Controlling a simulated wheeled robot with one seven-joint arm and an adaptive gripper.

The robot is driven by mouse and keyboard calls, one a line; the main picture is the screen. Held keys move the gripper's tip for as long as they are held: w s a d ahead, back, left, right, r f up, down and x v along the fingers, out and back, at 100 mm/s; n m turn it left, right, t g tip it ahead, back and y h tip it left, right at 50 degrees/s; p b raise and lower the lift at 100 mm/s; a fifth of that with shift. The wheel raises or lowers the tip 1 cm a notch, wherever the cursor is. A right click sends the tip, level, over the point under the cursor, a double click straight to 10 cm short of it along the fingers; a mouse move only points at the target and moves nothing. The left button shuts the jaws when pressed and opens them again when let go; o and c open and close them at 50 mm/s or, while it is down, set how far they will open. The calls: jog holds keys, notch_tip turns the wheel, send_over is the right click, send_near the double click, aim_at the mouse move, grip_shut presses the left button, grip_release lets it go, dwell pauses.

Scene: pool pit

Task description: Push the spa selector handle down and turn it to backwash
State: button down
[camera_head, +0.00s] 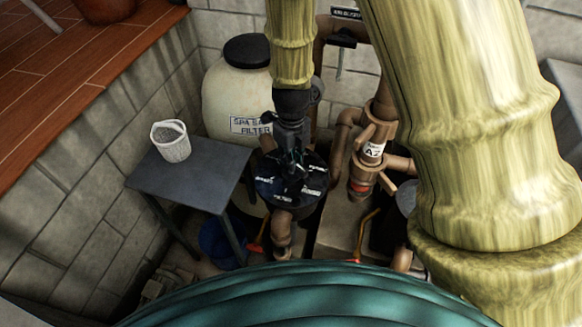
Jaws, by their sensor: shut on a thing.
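The spa selector is a black round valve head (267,188) with white printed labels, set among brown pipes in front of the spa sand filter (226,88). My gripper (293,165) reaches down from above onto the top of the valve head. It is shut on the selector handle, which is mostly hidden behind the dark fingers. I cannot tell which label the handle points to, nor whether it is pressed down. The label words are too small to read.
A dark side table (190,184) with a pale cup-like container (171,141) stands left of the valve. A blue bucket (218,240) sits below it. Brown pipes with a labelled valve (373,150) rise close on the right. Block walls enclose the pit.

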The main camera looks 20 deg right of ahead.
jog(key=shift+f, duration=0.5)
jog(key=shift+r+n, duration=0.15)
jog(key=shift+n, duration=0.55)
jog(key=n+p, duration=0.2)
jog(key=n, duration=0.2)
jog(key=n+p, duration=0.1)
jog(key=n, duration=0.5)
jog(key=shift+n, duration=0.3)
jog(key=c, duration=1.3)
grip_release()
